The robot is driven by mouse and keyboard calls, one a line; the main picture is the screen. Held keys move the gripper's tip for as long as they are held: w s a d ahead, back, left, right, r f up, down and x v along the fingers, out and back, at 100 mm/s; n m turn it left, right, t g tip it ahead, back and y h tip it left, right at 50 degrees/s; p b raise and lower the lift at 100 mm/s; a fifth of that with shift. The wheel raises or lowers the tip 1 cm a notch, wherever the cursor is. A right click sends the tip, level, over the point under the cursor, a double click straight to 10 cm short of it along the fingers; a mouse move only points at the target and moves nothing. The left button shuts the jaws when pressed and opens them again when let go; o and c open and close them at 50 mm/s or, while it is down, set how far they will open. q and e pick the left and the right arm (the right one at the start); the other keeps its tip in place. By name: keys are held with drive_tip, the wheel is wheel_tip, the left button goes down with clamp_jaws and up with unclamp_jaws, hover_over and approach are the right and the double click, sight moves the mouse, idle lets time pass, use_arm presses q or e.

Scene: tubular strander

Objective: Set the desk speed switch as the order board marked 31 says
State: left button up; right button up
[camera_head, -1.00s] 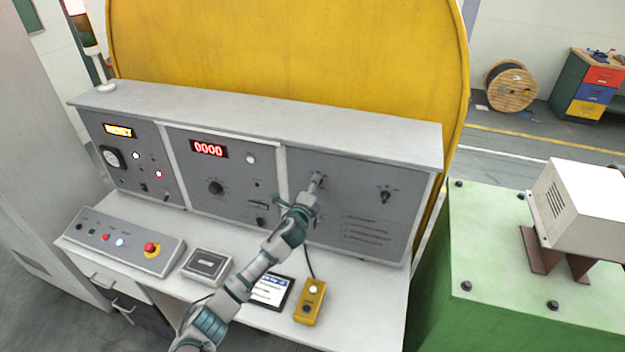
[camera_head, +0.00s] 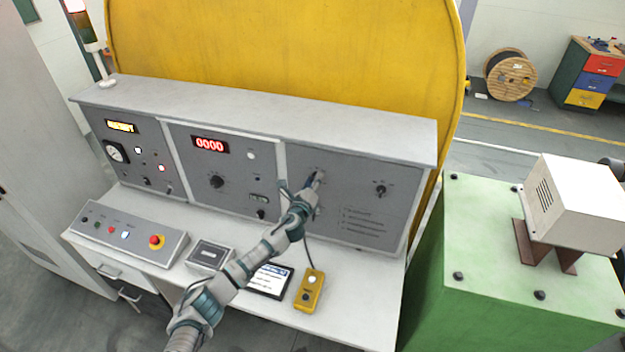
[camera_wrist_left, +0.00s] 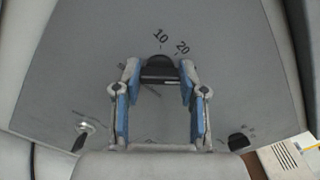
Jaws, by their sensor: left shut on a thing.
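My left gripper (camera_head: 312,184) is at the right panel (camera_head: 352,170) of the desk. In the left wrist view its blue-padded fingers (camera_wrist_left: 158,82) close on the sides of a black rotary knob (camera_wrist_left: 160,66). The marks 10 and 20 show on the panel just past the knob. Other scale marks around the knob are hidden or too faint to read. In the head view the gripper covers this knob. A screen or board with small text (camera_head: 270,279) lies on the desk, partly behind my arm; I cannot read it. My right gripper is not in view.
Another black knob (camera_head: 381,190) is to the right on the same panel. A yellow pendant box (camera_head: 309,290) with a cable and a grey box (camera_head: 208,255) lie on the desktop. A button console (camera_head: 126,240) with a red stop button stands left. Green machinery (camera_head: 480,230) flanks the desk's right.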

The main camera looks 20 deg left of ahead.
use_arm(q)
drive_tip(key=shift+s+d+f, duration=0.1)
drive_tip(key=shift+f, duration=0.5)
drive_tip(key=o, duration=1.1)
drive_tip(key=shift+o, duration=0.2)
drive_tip(key=shift+r, duration=0.15)
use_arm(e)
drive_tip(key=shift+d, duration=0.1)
use_arm(q)
drive_tip(key=shift+r, duration=0.1)
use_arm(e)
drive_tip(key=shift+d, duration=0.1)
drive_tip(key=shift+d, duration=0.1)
use_arm(q)
drive_tip(key=s, duration=1.1)
drive_tip(key=shift+s+a, duration=0.25)
drive_tip(key=shift+s, duration=0.05)
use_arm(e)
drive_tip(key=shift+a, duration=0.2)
